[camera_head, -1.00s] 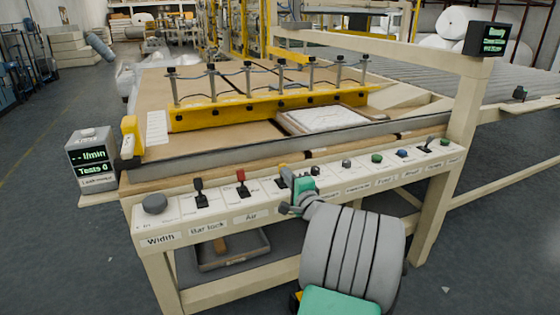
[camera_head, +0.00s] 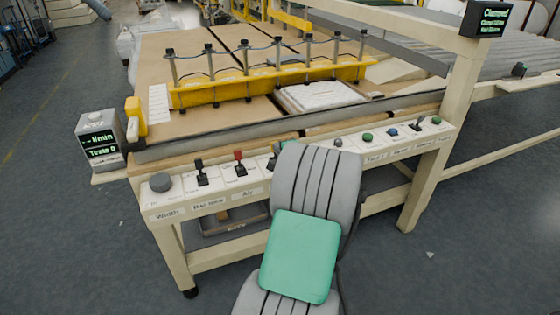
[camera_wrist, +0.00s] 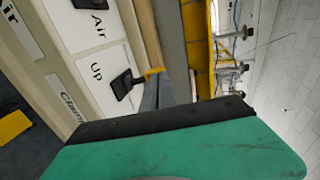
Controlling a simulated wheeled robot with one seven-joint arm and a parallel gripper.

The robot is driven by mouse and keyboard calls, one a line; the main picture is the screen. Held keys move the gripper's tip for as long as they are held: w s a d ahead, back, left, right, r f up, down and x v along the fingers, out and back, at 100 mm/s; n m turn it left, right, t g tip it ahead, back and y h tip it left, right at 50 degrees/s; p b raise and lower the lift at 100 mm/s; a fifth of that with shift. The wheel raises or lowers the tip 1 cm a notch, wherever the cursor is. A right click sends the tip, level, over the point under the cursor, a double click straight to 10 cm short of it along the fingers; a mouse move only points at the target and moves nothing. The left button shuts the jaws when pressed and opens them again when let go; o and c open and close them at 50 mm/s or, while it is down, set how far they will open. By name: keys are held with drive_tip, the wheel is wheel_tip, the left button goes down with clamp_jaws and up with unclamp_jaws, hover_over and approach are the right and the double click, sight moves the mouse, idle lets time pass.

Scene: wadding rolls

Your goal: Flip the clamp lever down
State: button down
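The clamp lever has a black base (camera_wrist: 124,84) and a yellow tip (camera_wrist: 154,71) in the wrist view, beside a plate marked "UP" and a label reading "Clamp". In the head view only its dark part (camera_head: 272,163) shows at the edge of my arm. My gripper (camera_wrist: 155,90) has its narrow grey fingers close together at the yellow tip. They look shut and seem to touch or nearly touch the tip. In the head view my arm hides the fingers. The yellow clamp bar (camera_head: 215,92) with several posts stretches across the table.
A black lever (camera_head: 201,175) and a red lever (camera_head: 239,165) stand left of the clamp lever. A grey knob (camera_head: 161,182) is at the panel's left end; buttons (camera_head: 367,136) line its right. The display (camera_head: 491,18) seems to read "Clamped". A white pad (camera_head: 320,95) lies on the table.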

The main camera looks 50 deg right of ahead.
drive_tip(key=shift+w+a, duration=0.1)
drive_tip(key=shift+s+a+r, duration=0.25)
drive_tip(key=shift+a+r, duration=0.05)
drive_tip(key=shift+a, duration=0.1)
drive_tip(key=p+v, duration=0.1)
drive_tip(key=v, duration=1.2)
drive_tip(key=shift+d+r, duration=0.3)
drive_tip(key=shift+r, duration=0.05)
drive_tip(key=shift+s, duration=0.1)
